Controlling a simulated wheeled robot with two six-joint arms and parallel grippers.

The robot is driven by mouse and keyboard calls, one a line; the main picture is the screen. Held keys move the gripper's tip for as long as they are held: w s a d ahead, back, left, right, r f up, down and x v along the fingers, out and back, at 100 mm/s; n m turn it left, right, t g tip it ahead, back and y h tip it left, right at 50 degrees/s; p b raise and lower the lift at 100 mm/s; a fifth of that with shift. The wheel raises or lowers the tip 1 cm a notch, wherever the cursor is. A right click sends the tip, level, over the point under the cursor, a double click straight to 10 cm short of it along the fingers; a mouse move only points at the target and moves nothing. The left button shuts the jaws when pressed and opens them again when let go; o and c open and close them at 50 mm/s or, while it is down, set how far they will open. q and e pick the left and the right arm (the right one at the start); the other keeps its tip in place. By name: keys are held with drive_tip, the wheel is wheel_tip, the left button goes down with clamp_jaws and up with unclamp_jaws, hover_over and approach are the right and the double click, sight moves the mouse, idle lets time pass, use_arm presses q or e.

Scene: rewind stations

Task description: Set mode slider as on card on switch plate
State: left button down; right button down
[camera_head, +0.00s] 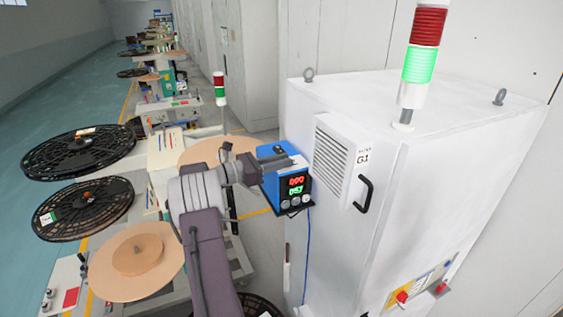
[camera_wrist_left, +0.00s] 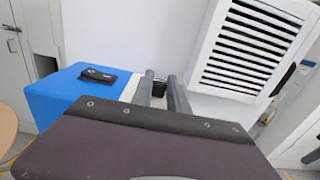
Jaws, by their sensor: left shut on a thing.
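A blue control box (camera_head: 270,188) stands against the white cabinet, with a red and a green number display on its front. It also shows in the left wrist view (camera_wrist_left: 62,98), with a black rocker switch (camera_wrist_left: 97,73) on top. A pale plate (camera_head: 300,163) lies on the box top beside my fingers. My left gripper (camera_head: 277,162) is at this plate, its two grey fingers (camera_wrist_left: 160,90) shut on a small part, apparently the mode slider, which is mostly hidden. The slider's position cannot be read. No card marking is legible. My right gripper is not in view.
The white cabinet (camera_head: 345,235), labelled G1, has a vent grille (camera_head: 332,158) and a black handle (camera_head: 364,194) right of the box. A signal tower (camera_head: 423,65) stands on it. Reel stations with black reels (camera_head: 80,150) and tan discs (camera_head: 137,262) fill the left.

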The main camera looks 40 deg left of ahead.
sight(295, 159)
use_arm(q)
drive_tip(key=shift+d+f, duration=0.1)
drive_tip(key=shift+f, duration=0.15)
idle(0.5)
drive_tip(key=x, duration=0.3)
drive_tip(key=shift+w+d, duration=0.2)
drive_tip(key=shift+w, duration=0.1)
drive_tip(key=shift+s+a, duration=0.1)
drive_tip(key=c, duration=1.3)
unclamp_jaws()
drive_tip(key=shift+w, duration=0.4)
drive_tip(key=b+v, duration=0.3)
drive_tip(key=v, duration=0.6)
